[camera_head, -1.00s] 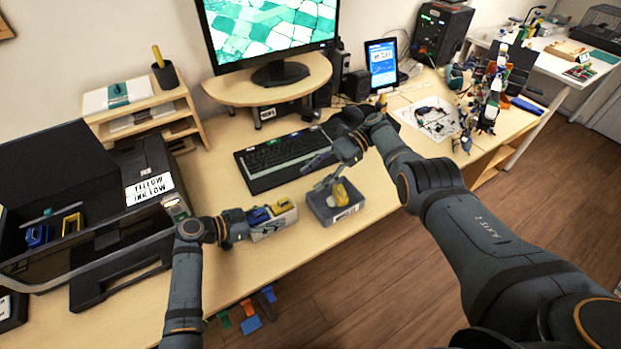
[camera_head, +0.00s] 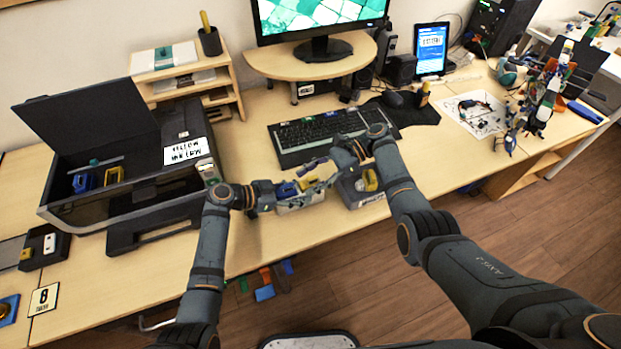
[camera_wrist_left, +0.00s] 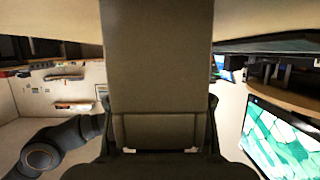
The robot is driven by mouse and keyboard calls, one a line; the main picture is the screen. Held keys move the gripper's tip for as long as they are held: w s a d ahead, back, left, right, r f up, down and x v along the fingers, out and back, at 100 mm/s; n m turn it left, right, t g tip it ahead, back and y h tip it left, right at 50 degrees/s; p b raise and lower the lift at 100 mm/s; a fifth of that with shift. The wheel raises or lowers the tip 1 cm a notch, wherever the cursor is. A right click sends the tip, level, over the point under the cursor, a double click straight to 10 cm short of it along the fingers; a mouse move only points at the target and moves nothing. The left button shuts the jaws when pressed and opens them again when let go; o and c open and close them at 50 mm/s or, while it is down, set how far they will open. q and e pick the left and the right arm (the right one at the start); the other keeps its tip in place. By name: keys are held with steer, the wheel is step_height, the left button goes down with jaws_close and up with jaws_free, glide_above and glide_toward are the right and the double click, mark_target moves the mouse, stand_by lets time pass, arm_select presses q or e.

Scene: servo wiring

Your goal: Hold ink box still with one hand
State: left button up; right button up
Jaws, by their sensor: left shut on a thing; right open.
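The ink box (camera_head: 303,200) is a small pale box near the desk's front edge, with a blue cartridge (camera_head: 287,189) and a yellow cartridge (camera_head: 308,181) showing in its top. My left gripper (camera_head: 272,194) is shut on the box's left end. In the left wrist view a plain grey-brown face, probably the box (camera_wrist_left: 158,65), fills the middle between the fingers. My right gripper (camera_head: 318,172) is open just above the right part of the ink box and partly covers it. I cannot tell whether its fingers touch a cartridge.
A dark grey box (camera_head: 357,198) with a yellow cartridge (camera_head: 370,180) stands right beside the ink box. The open printer (camera_head: 120,205) is on the left, with a "yellow ink low" sign (camera_head: 186,151). The keyboard (camera_head: 320,133) lies behind the boxes.

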steer(key=shift+c, duration=0.4)
jaws_close()
